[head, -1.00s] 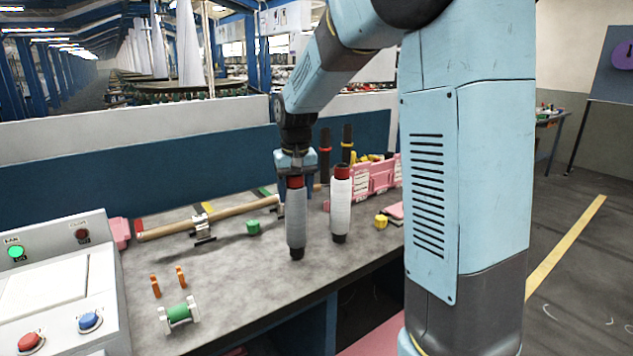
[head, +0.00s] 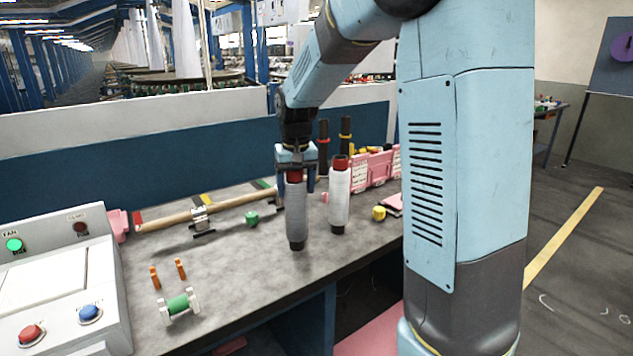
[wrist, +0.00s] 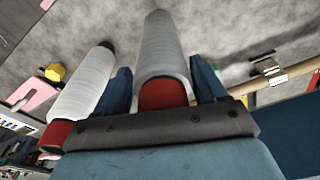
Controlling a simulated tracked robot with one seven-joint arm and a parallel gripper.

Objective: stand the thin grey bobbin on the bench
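The thin grey bobbin (head: 296,212) has a red top and a dark lower end. It is upright on the bench (head: 250,262), left of a thicker, whiter bobbin (head: 339,200). My gripper (head: 297,184) is over its top, with one finger on each side. In the wrist view, the grey bobbin (wrist: 162,55) lies between the fingers of my gripper (wrist: 160,72), with narrow gaps beside it; the fingers look open. The whiter bobbin (wrist: 82,88) is to the left there. The bobbin's far side is hidden.
A green spool (head: 178,304), orange pegs (head: 154,277) and a control box (head: 60,285) are at left. A wooden rod (head: 230,206) lies behind. A yellow piece (head: 379,213) and pink rack (head: 372,170) are at right. The bench front is clear.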

